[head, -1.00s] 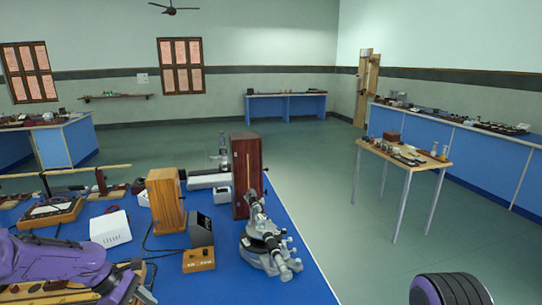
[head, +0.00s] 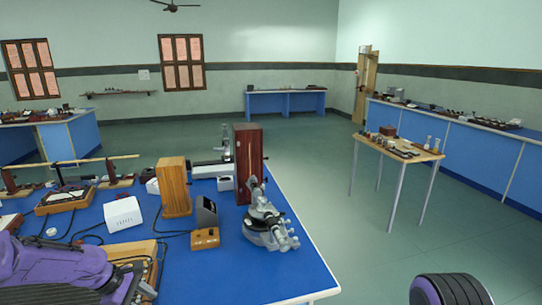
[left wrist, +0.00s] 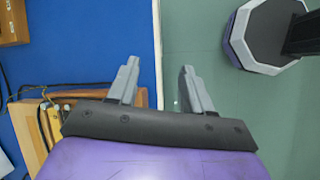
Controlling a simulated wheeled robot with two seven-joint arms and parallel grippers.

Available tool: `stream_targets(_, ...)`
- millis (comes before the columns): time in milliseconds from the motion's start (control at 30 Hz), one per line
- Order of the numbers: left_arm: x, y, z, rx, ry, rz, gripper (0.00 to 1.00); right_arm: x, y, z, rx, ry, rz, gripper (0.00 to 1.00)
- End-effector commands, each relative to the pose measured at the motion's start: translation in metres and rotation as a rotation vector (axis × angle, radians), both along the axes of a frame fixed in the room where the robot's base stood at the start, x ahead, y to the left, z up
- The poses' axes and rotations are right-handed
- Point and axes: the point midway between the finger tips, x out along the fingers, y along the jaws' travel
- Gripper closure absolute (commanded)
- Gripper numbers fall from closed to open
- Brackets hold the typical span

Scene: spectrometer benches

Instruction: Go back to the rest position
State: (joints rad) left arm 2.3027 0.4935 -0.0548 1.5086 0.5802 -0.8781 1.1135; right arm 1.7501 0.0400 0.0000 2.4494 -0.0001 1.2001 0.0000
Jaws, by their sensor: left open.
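My left arm comes in from the lower left of the head view, over the near edge of the blue bench (head: 285,265). In the left wrist view my left gripper (left wrist: 158,85) is open, its two grey fingers apart with nothing between them. The bench's edge and the green floor (left wrist: 195,50) lie below the fingers. In the head view the gripper's fingertips are not clearly seen. My right gripper is not in view; only a purple and black part of me shows at the lower right.
The bench holds a grey spectrometer (head: 265,220), a tall dark wooden box (head: 248,160), a lighter wooden box (head: 173,187), a white box (head: 123,213) and a small orange-brown box (head: 205,238). A small side table (head: 400,148) stands right, with open floor between.

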Motion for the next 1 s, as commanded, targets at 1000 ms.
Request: stream_targets(1000, -0.324, -0.036, -0.245, 0.948, -0.196, -0.839, 0.50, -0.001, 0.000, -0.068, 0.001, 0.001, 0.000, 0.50)
